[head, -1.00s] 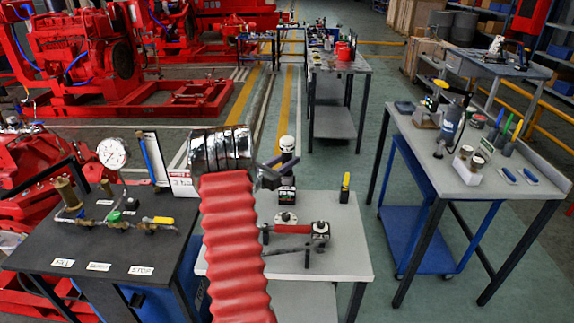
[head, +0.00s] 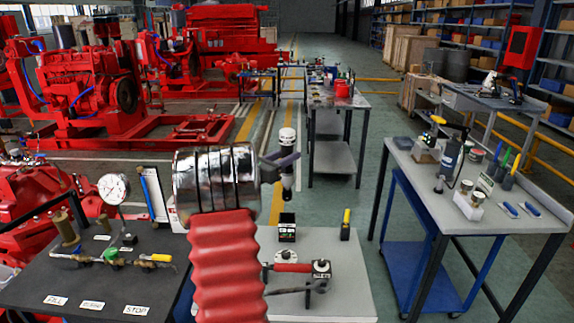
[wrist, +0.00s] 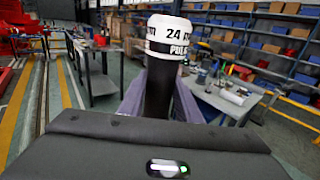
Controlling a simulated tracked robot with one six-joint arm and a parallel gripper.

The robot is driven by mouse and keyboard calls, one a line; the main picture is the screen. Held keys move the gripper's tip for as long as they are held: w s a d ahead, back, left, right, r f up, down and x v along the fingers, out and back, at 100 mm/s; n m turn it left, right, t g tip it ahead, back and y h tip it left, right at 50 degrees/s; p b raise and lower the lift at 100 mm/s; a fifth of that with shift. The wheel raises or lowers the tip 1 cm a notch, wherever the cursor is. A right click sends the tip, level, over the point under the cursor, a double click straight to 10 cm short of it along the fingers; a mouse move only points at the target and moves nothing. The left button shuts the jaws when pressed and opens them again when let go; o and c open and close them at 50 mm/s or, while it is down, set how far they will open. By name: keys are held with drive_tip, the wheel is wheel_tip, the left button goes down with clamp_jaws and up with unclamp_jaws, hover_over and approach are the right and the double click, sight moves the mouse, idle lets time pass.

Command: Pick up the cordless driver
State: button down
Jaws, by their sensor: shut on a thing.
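The cordless driver (head: 287,138) has a white banded top and a black body. In the head view it is upright above the light table (head: 345,270), with a visible gap over the black block below it. My gripper (head: 284,163) is shut around its body. In the wrist view the driver (wrist: 166,50) rises between my two purple-grey fingers, with its printed white top towards the camera. Its lower end is hidden there by the gripper housing.
The black block (head: 287,228), a yellow-topped item (head: 345,224) and a red-handled tool (head: 293,268) are on the light table. A dark bench with a gauge (head: 113,187) stands left. A cluttered grey workbench (head: 505,230) stands right, across open floor.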

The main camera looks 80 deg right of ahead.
drive_tip(key=shift+r, duration=0.2)
idle(0.3)
drive_tip(key=c, duration=1.9)
unclamp_jaws()
clamp_jaws()
